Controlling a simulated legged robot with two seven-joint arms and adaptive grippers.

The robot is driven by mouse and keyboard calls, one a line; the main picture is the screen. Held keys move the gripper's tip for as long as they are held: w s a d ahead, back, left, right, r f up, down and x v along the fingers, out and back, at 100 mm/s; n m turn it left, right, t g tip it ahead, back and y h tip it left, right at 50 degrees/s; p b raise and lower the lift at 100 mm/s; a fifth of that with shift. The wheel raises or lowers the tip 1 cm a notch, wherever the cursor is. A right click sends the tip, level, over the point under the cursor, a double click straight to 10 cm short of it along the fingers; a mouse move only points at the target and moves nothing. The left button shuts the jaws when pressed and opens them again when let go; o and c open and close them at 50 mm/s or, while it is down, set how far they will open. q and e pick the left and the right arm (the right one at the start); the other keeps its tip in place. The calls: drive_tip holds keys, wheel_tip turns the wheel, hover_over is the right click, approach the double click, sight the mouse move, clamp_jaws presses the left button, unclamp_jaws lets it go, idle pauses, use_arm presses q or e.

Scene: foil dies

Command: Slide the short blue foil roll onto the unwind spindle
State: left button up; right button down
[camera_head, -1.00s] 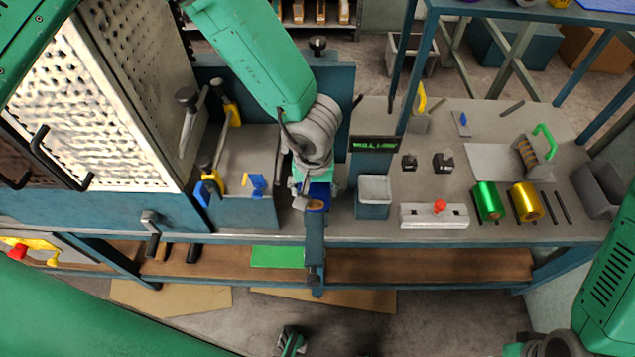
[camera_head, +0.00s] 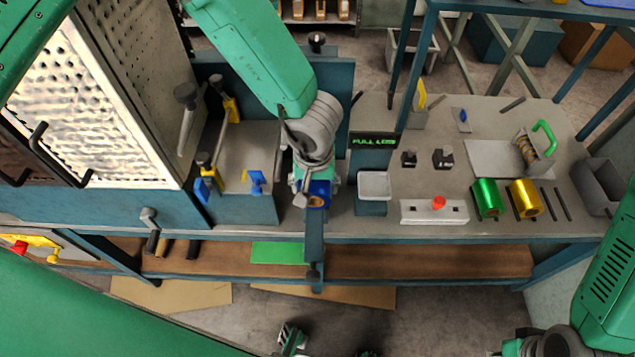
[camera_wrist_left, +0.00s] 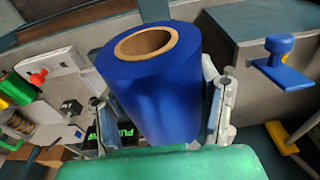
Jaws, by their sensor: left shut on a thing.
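The short blue foil roll (camera_head: 320,189) is in my left gripper (camera_head: 314,180), above the front edge of the bench. In the left wrist view the blue roll (camera_wrist_left: 160,95) stands between the two fingers of my left gripper (camera_wrist_left: 163,112), which press on its sides. Its open brown cardboard core faces up in that picture and is empty. I cannot tell for sure which part is the unwind spindle; the arm and gripper cover part of the machine. My right arm shows at the lower right, with its gripper mostly cut off by the frame.
A green roll (camera_head: 486,198) and a gold roll (camera_head: 526,199) lie on the right bench. A white box with a red button (camera_head: 438,203), a small tray (camera_head: 374,185) and a display (camera_head: 374,141) stand left of them. A perforated panel (camera_head: 85,90) stands at the left.

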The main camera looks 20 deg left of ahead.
use_arm(q)
drive_tip(key=shift+a+r, duration=0.1)
use_arm(e)
drive_tip(key=shift+d, duration=0.2)
idle(0.4)
use_arm(q)
drive_tip(key=shift+w, duration=0.2)
drive_tip(key=shift+w, duration=0.35)
use_arm(e)
drive_tip(key=shift+w+d+f, duration=0.1)
drive_tip(key=shift+d, duration=0.05)
use_arm(q)
drive_tip(key=shift+w+a, duration=0.1)
drive_tip(key=shift+w, duration=0.8)
use_arm(e)
drive_tip(key=shift+d+f, duration=0.15)
drive_tip(key=shift+d, duration=0.2)
use_arm(q)
drive_tip(key=shift+w, duration=0.25)
drive_tip(key=o, duration=1.5)
use_arm(e)
drive_tip(key=shift+d, duration=0.1)
